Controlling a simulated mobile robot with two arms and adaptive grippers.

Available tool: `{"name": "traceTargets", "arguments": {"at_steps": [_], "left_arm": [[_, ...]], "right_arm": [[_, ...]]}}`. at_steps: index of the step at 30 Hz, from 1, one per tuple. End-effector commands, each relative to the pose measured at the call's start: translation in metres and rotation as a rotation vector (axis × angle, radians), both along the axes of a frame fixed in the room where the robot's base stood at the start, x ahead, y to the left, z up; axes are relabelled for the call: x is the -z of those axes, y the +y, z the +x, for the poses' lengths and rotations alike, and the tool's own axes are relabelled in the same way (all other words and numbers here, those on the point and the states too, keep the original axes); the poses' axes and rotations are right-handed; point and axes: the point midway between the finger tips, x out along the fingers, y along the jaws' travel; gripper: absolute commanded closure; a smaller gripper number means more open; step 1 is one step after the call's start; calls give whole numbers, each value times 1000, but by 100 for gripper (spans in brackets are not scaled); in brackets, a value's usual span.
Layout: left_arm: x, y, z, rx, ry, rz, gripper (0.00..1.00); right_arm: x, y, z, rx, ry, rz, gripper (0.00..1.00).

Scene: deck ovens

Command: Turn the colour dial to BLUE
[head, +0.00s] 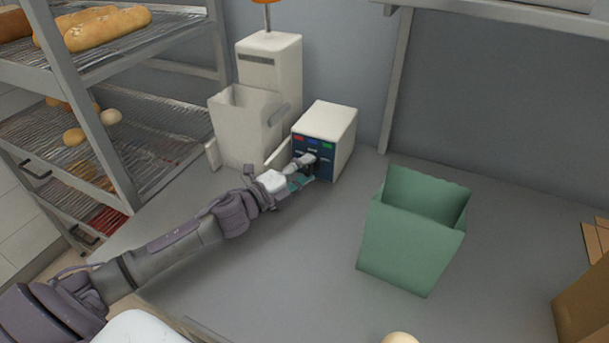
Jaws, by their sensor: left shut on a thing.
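The dial box (333,128) is a small cream box with a dark blue front panel. It stands on the grey counter near the back wall. Red, blue and green marks show in a row along the top of its panel. My left gripper (305,165) is at the panel's lower part, below the marks, and is shut on the dial. The dial is mostly hidden by the gripper, so I cannot tell which colour it points to. My right gripper is not in view.
A cream open-topped bin (243,125) and a tall cream machine (270,62) stand left of the box. A green open bin (410,240) stands to the right. A bread rack (110,150) is at the left. The counter (300,260) is clear in the middle.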

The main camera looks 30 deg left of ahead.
Motion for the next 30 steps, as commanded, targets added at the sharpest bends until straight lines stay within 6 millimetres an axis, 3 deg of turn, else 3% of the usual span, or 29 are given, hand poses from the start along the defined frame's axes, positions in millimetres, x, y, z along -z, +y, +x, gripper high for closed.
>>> {"name": "traceTargets", "arguments": {"at_steps": [17, 18, 22, 30], "left_arm": [[0, 0, 0, -2, -1, -36, 87], [0, 0, 0, -1, -1, -36, 51], [0, 0, 0, -1, -1, -36, 29], [0, 0, 0, -1, -1, -35, 27]], "right_arm": [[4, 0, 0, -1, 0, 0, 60], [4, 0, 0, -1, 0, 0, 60], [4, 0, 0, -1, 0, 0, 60], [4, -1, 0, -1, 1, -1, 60]]}}
